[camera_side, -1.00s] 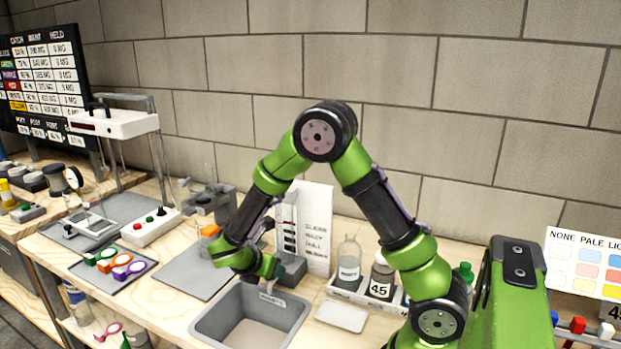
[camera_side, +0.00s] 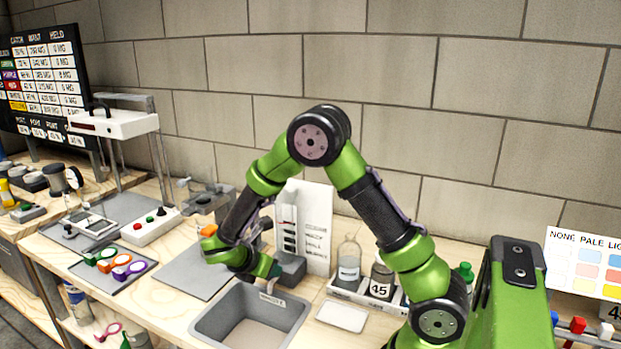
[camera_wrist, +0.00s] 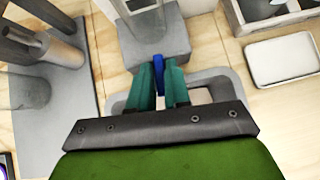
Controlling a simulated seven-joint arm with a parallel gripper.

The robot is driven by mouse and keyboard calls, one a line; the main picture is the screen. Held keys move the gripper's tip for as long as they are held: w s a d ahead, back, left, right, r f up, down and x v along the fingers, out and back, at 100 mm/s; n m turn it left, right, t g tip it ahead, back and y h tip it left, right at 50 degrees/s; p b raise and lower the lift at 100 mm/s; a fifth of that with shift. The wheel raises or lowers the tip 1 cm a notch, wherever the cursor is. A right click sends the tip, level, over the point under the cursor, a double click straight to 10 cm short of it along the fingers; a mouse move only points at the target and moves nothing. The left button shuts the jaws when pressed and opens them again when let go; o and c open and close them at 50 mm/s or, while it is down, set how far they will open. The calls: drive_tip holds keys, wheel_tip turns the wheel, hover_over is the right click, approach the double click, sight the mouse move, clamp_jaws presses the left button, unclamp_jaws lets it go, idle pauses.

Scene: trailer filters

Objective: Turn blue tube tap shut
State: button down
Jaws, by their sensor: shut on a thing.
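The blue tap (camera_wrist: 159,62) shows in the wrist view as a small blue piece between the tips of my gripper's teal fingers. My gripper (camera_wrist: 160,75) is shut on it, beside a grey block-shaped stand (camera_wrist: 150,40). In the side view my gripper (camera_side: 277,270) is at the front of this grey stand (camera_side: 291,268), above the back edge of the sink. The tap itself is hidden by my gripper there, and I cannot tell its exact angle. A short spout (camera_side: 270,287) hangs over the sink beside the fingers.
The grey sink (camera_side: 215,322) lies below my gripper. A white panel (camera_side: 318,225) stands behind the stand. A grey mat (camera_side: 185,272) lies left.

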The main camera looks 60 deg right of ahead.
drive_tip(key=m+g, duration=0.1)
drive_tip(key=m+g+y, duration=0.1)
drive_tip(key=m, duration=0.1)
drive_tip(key=m+g, duration=0.2)
drive_tip(key=shift+w+d, duration=0.1)
drive_tip(key=shift+w, duration=0.2)
drive_tip(key=m+g+y, duration=0.1)
drive_tip(key=m, duration=0.1)
drive_tip(key=m+g+y, duration=0.1)
drive_tip(key=m+y, duration=0.1)
drive_tip(key=m, duration=0.1)
drive_tip(key=shift+w+d+m+g, duration=0.1)
drive_tip(key=shift+d+m+g, duration=0.1)
drive_tip(key=shift+m+g, duration=0.15)
drive_tip(key=shift+y, duration=0.3)
drive_tip(key=c, duration=1.2)
unclamp_jaws()
drive_tip(key=shift+o, duration=0.2)
drive_tip(key=shift+w, duration=0.1)
